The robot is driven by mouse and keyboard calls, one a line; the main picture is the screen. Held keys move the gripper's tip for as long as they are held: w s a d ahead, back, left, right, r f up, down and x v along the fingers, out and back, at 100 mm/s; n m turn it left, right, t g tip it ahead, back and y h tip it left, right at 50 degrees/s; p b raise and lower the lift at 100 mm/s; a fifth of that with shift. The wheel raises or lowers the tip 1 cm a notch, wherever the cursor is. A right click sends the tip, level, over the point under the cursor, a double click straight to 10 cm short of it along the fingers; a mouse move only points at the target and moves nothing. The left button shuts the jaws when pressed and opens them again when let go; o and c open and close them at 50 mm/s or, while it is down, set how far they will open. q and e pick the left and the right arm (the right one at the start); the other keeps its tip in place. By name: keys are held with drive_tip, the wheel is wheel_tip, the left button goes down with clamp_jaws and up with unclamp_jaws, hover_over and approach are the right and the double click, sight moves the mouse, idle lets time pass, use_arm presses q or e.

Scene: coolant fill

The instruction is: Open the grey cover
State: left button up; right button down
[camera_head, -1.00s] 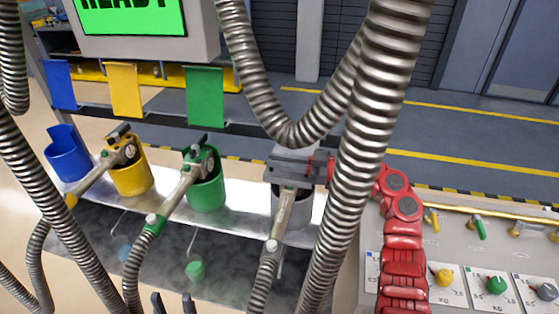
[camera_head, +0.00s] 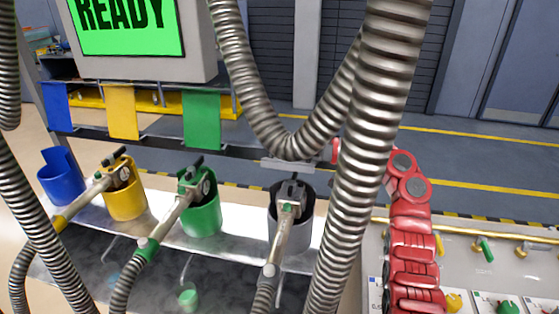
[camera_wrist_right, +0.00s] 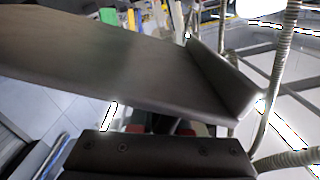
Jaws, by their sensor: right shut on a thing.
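The grey cover (camera_head: 287,165) is raised above the grey holder (camera_head: 303,228) and shows nearly edge-on in the head view, partly behind a hanging metal hose. A nozzle (camera_head: 287,222) with a black top sits in that holder, now uncovered. My right gripper (camera_head: 335,151) is at the cover's right end, mostly hidden by the hose. In the right wrist view the cover (camera_wrist_right: 120,60) fills the upper middle as a broad dark plate with a bent lip. The right gripper (camera_wrist_right: 165,126) is shut on its near edge. My left gripper is not in view.
Blue (camera_head: 58,107), yellow (camera_head: 123,113) and green (camera_head: 202,119) covers stand raised over their holders to the left. Yellow and green holders hold nozzles; the blue cup (camera_head: 62,177) looks empty. Thick hoses hang in front. A panel with valves and knobs (camera_head: 507,307) lies at the right.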

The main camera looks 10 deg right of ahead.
drive_tip(key=shift+w+d+r+m, duration=0.15)
drive_tip(key=shift+w+r+m, duration=0.2)
drive_tip(key=shift+w+m, duration=0.05)
drive_tip(key=c, duration=0.9)
unclamp_jaws()
drive_tip(key=shift+d, duration=0.1)
drive_tip(key=b+v, duration=0.5)
drive_tip(key=v, duration=1.2)
drive_tip(key=shift+d+b, duration=0.1)
drive_tip(key=shift+b, duration=0.3)
drive_tip(key=shift+r, duration=0.15)
